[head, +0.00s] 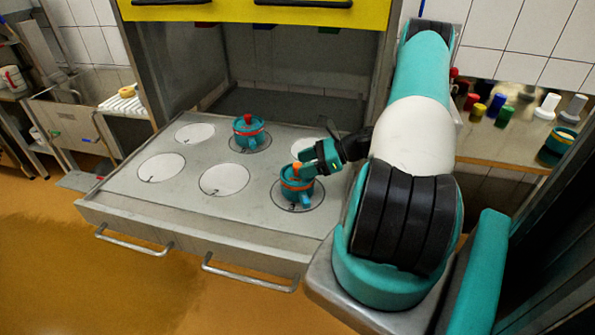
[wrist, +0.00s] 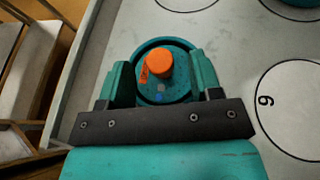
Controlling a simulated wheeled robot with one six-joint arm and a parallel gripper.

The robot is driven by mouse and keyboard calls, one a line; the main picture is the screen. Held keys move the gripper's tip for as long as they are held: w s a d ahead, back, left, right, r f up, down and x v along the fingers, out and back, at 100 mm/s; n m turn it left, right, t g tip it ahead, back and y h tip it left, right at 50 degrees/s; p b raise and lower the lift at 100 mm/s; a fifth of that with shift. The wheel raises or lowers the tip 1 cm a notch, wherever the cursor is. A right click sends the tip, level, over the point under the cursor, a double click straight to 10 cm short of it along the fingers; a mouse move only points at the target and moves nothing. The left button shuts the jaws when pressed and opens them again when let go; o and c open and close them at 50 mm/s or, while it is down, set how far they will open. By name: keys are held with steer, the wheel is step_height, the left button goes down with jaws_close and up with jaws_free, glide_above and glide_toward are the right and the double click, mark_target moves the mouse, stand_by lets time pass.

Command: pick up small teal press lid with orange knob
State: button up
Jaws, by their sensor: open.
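The teal lid (wrist: 178,91) with an orange knob (wrist: 158,63) shows from above in the wrist view. In the head view it tops a teal mould (head: 296,197) with an orange band, standing on a marked circle at the right front of the grey worktop. My gripper (wrist: 163,72) is open, with one finger on each side of the lid and the knob between them. In the head view my gripper (head: 312,160) is right at the top of this mould and partly hides the lid. I cannot tell whether the fingers touch it.
A second teal mould (head: 249,138) with a red knob stands on a circle further back. Other white circles (head: 224,179) on the worktop (head: 146,205) are bare. A yellow-fronted hood (head: 250,12) hangs above. Coloured and white pieces (head: 504,115) stand on the right counter.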

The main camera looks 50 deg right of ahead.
steer(key=shift+p+x, duration=0.3)
steer(key=shift+x, duration=1.15)
jaws_close()
